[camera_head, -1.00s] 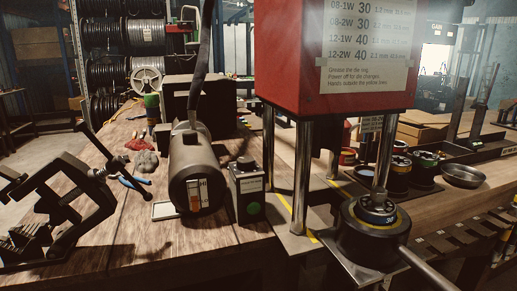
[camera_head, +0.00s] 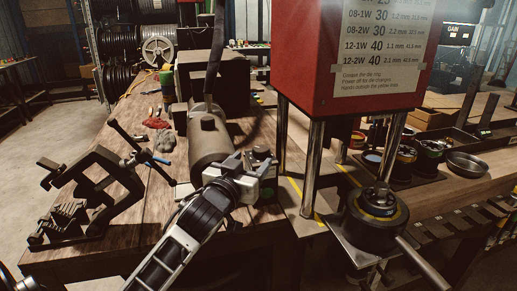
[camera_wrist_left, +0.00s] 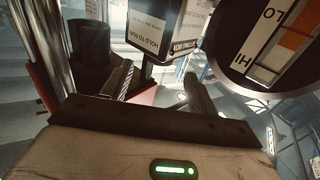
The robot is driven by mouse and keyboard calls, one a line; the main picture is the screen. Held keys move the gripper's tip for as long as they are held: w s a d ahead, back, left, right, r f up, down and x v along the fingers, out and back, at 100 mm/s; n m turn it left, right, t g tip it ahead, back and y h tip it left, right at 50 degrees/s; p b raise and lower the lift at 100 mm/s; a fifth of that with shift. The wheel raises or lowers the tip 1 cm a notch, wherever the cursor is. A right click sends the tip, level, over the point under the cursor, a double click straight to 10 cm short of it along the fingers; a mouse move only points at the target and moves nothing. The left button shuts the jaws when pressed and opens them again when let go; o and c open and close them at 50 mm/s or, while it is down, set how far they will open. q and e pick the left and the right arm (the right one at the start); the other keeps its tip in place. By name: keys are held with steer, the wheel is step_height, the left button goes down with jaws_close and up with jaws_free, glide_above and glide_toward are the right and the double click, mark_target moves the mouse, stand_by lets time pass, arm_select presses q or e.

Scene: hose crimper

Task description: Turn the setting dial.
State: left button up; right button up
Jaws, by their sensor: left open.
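A small dark control box (camera_head: 268,193) stands beside the grey cylinder on the bench, largely hidden by my left gripper. A dark round knob (camera_head: 262,152) shows at its top, just behind the fingers; I cannot tell whether it is the setting dial. My left gripper (camera_head: 252,165) is open in front of the box; whether it touches the knob is unclear. In the left wrist view, a box face labelled HOLD TO RUN (camera_wrist_left: 150,38) shows ahead. A round black unit (camera_head: 376,215) with a numbered ring sits under the red press at right.
The grey cylinder (camera_head: 208,140) stands left of the box; its LO/HI label shows in the wrist view (camera_wrist_left: 285,38). The red press (camera_head: 350,60) and its steel posts (camera_head: 313,160) stand right. A black vise-like tool (camera_head: 95,185) lies left. A lever (camera_head: 422,262) juts forward.

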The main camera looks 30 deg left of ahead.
mark_target(258, 154)
arm_select(q)
steer(key=w, duration=0.2)
steer(key=w+a, duration=0.1)
steer(key=w, duration=0.2)
steer(key=shift+w+p, duration=0.15)
steer(key=shift+p, duration=0.2)
steer(key=c, duration=1)
